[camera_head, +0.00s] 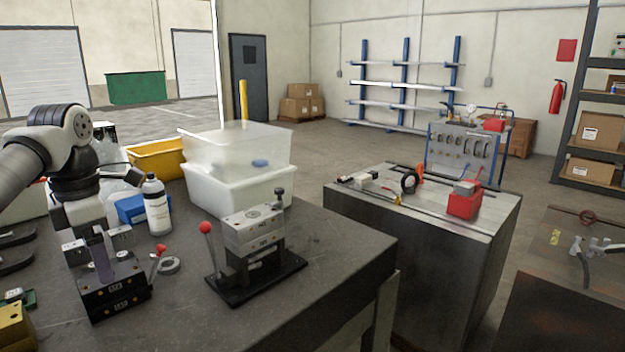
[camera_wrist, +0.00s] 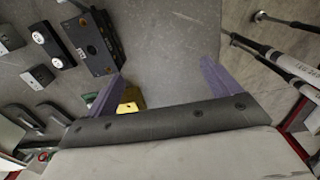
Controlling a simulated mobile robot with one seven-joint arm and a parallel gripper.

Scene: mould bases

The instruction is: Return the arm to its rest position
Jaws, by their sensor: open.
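In the head view my gripper (camera_head: 100,254) hangs from my arm at the left, in front of or just above a dark mould base (camera_head: 115,298). That mould base also shows at the upper left of the wrist view (camera_wrist: 95,42), to the left of the fingers. A second mould base (camera_head: 257,238) with a steel top block stands on a black plate with a red-knobbed lever, to the right of my gripper.
The bench (camera_head: 330,238) has a clear right end. A brass block (camera_wrist: 130,101) lies by the left finger. A separate metal cabinet (camera_head: 420,245) stands to the right.

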